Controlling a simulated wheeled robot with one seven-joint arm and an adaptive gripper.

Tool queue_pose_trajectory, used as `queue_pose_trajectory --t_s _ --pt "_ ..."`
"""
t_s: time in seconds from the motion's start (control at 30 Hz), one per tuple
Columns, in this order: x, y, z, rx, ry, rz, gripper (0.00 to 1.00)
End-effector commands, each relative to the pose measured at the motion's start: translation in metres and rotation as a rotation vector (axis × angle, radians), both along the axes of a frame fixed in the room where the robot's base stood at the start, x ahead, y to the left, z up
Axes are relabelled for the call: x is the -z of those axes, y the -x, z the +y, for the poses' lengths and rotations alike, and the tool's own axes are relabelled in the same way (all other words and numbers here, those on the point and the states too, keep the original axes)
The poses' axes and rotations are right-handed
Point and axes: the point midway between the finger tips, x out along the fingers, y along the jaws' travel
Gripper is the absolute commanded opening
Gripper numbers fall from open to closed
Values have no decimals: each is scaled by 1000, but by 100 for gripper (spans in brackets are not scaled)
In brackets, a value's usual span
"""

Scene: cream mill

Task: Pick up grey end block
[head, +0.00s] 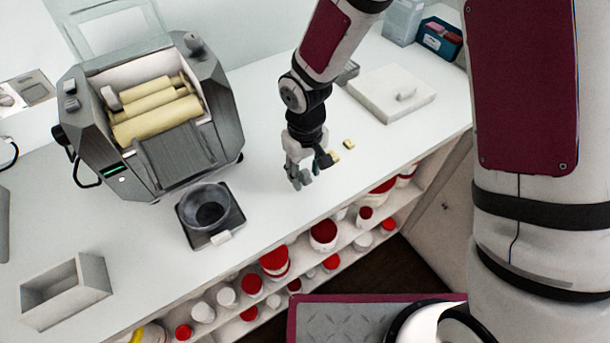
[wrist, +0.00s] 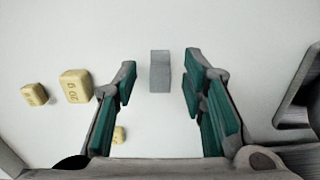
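The grey end block (wrist: 160,71) is a small grey block on the white counter. In the wrist view it stands between and slightly beyond my fingertips, with clear gaps on both sides. My gripper (wrist: 159,86) is open and empty, its green-padded fingers either side of the block's line. In the head view my gripper (head: 300,180) points down low over the counter near its front edge. I cannot make out the block there; the fingers seem to hide it.
Small yellow weights (wrist: 76,86) lie left of my gripper in the wrist view. A roller mill (head: 150,120), a dark scale with a bowl (head: 210,215), a grey open box (head: 65,290) and a white slab (head: 390,95) stand on the counter (head: 270,110). Shelves with red-lidded jars lie below.

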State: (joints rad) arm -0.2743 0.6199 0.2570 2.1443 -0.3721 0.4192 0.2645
Motion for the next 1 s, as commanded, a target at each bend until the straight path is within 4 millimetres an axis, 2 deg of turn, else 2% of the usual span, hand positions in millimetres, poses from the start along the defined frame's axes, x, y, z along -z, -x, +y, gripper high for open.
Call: queue_pose_trajectory --t_s 0.27,0.3,0.43,0.47,0.83,1.0 --pt "4 0 0 -1 -1 -1 38" --pt "4 0 0 -1 -1 -1 34" --pt "4 0 0 0 -1 -1 4" --pt "4 0 0 0 -1 -1 0" --pt "3 0 0 0 -1 -1 0" --pt "-3 -1 0 1 -1 -2 0"
